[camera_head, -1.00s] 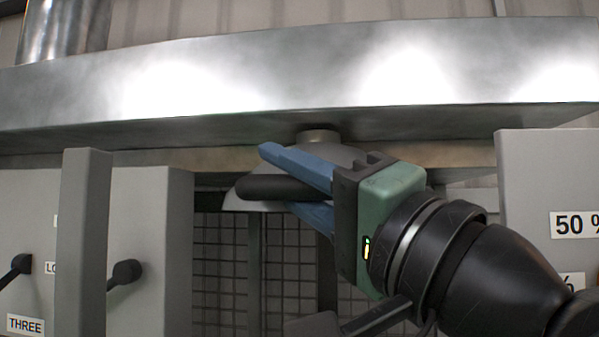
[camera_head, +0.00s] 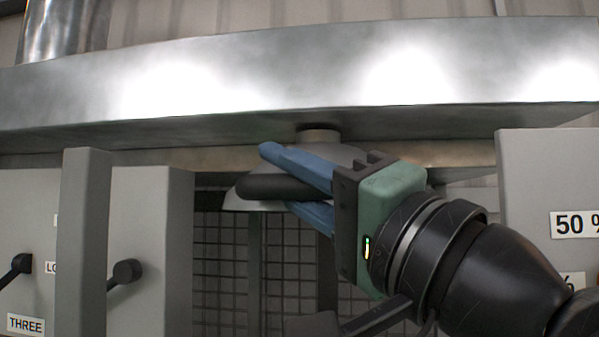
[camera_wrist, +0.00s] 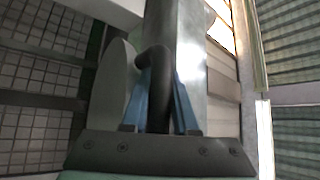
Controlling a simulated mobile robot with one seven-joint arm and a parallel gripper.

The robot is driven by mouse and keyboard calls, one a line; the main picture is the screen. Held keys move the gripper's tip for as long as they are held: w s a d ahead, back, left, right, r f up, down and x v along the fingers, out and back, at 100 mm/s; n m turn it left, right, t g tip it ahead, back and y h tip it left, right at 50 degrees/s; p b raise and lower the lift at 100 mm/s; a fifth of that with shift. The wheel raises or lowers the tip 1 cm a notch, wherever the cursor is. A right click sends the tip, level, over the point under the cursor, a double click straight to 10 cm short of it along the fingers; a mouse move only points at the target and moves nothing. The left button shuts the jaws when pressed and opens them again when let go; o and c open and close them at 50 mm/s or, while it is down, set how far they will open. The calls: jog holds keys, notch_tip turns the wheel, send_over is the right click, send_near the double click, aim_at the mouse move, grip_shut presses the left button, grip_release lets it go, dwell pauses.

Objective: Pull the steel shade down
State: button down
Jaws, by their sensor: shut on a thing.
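The steel shade (camera_head: 244,204) is a grey dome under the large metal duct, partly hidden behind my gripper. Its dark handle (camera_head: 275,188) sticks out to the front. My gripper (camera_head: 283,185) has blue fingers, one above and one below the handle, and is shut on it. In the wrist view the shade (camera_wrist: 112,90) is a pale curved disc at left, and the dark bent handle (camera_wrist: 158,85) runs between the blue fingers of my gripper (camera_wrist: 168,95).
A wide metal duct (camera_head: 300,75) spans the top, close above the shade. Grey panels with black levers (camera_head: 126,271) stand at left. A grey box marked 50 % (camera_head: 545,185) stands at right. A tiled wall (camera_head: 220,270) lies behind.

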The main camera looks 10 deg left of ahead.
dwell(0.4)
notch_tip(320, 180, down, 14)
jog(key=b, duration=1.1)
jog(key=shift+r, duration=0.15)
jog(key=shift+w, duration=0.1)
jog(key=c, duration=1)
grip_release()
jog(key=shift+r, duration=0.1)
jog(key=b+v, duration=0.5)
jog(key=v, duration=0.8)
jog(key=shift+d, duration=0.1)
